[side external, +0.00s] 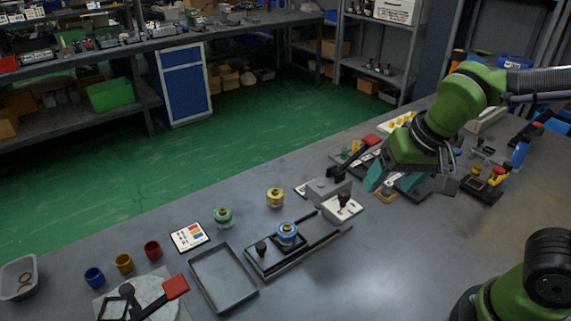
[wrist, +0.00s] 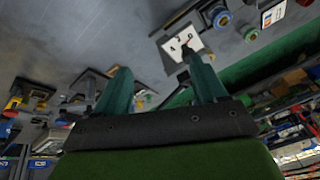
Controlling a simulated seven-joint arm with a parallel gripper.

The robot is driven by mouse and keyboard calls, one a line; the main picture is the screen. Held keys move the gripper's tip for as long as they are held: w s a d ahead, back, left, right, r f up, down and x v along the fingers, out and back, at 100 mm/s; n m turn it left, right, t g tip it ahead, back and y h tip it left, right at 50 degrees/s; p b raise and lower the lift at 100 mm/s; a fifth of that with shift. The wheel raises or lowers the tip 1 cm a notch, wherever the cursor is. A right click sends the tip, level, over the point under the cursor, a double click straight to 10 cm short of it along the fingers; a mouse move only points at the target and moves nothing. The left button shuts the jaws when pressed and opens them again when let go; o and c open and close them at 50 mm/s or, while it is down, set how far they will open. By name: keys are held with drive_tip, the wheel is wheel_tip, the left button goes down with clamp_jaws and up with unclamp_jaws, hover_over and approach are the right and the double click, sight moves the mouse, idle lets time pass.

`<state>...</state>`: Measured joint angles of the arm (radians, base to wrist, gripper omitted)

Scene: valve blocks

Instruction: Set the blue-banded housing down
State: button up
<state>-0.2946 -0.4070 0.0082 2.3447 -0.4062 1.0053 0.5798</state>
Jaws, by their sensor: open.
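The blue-banded housing (side external: 288,234) stands upright on a dark fixture plate (side external: 262,262) near the middle of the table. In the wrist view the blue-banded housing (wrist: 221,18) shows near the top, right of centre. My gripper (side external: 397,183) is open and empty, with teal fingers, raised over the right part of the table and well to the right of the housing. In the wrist view its fingers (wrist: 157,68) are spread with nothing between them. The housing's underside is hidden.
A green-banded housing (side external: 223,217) and a yellow-banded one (side external: 275,197) stand behind the plate. An empty dark tray (side external: 250,295) lies to its left. A white-topped block with a dark knob (side external: 343,207) stands between plate and gripper. Several fixtures crowd the right; the front table is clear.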

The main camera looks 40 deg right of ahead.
drive_tip(key=s+d+r+t+y, duration=0.1)
drive_tip(key=s+d+r+n+t+y, duration=0.1)
drive_tip(key=d+r+t, duration=0.1)
drive_tip(key=shift+s+r, duration=0.3)
drive_tip(key=shift+s, duration=0.1)
